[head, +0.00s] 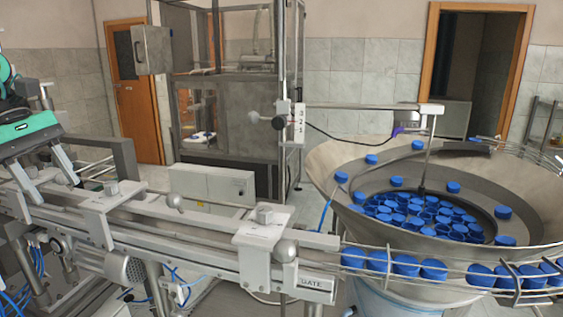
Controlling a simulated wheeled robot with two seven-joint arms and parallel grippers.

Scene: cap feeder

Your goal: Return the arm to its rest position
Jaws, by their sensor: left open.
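My left gripper (48,186) is at the left edge of the head view, with a teal body and two grey fingers pointing down. Its fingers are apart and no object shows between them. It is over or just behind the left end of the grey conveyor rail (180,226); I cannot tell whether it touches anything. My right gripper is out of view.
A large feeder bowl (330,165) with many blue caps (410,212) stands at right. More blue caps line the wire chute (420,256) toward the gate block (312,283). A lever numbered 1 to 3 (299,122) stands behind the rail. A metal-framed machine (222,90) stands at the back.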

